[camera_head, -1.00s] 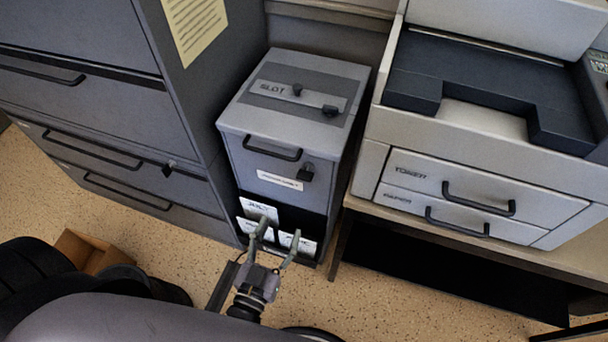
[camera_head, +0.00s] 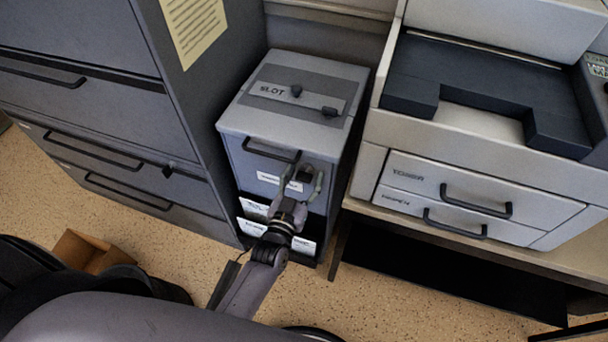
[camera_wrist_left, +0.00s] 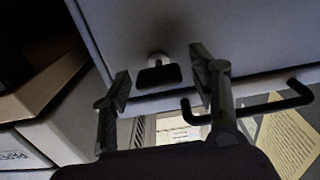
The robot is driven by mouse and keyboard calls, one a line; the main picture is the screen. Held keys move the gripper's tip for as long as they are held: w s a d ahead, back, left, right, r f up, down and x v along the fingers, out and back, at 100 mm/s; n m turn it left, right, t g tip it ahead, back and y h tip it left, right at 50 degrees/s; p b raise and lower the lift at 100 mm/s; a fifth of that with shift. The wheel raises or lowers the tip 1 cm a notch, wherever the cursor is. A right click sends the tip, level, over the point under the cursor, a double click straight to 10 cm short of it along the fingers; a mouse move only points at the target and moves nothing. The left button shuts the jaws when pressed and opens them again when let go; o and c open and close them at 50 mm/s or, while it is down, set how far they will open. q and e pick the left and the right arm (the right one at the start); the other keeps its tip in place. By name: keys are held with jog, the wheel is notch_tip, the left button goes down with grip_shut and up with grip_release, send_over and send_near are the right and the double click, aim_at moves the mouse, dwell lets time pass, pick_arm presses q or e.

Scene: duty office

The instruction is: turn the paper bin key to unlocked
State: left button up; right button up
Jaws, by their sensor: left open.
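The paper bin (camera_head: 318,110) is a grey cabinet standing between the drawer cabinet and the printer. Its key (camera_head: 305,175) is a small black knob on the front, right of a white label (camera_head: 281,183) and below the bar handle (camera_head: 271,150). In the left wrist view the key (camera_wrist_left: 158,73) is a black wide tab on a pale round base, between the two fingers. My left gripper (camera_head: 303,173) is open around the key, one finger on each side, with gaps visible in the wrist view (camera_wrist_left: 160,88). My right gripper is not in view.
The bin's black handle (camera_wrist_left: 255,107) lies close beside one finger in the wrist view. The printer (camera_head: 470,160) with its drawers stands right of the bin. A drawer cabinet (camera_head: 100,110) stands left. A cardboard box (camera_head: 85,250) is on the floor.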

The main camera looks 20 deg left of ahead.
pick_arm(q)
jog(key=shift+w, duration=0.15)
jog(key=shift+c, duration=0.2)
jog(key=c, duration=1.1)
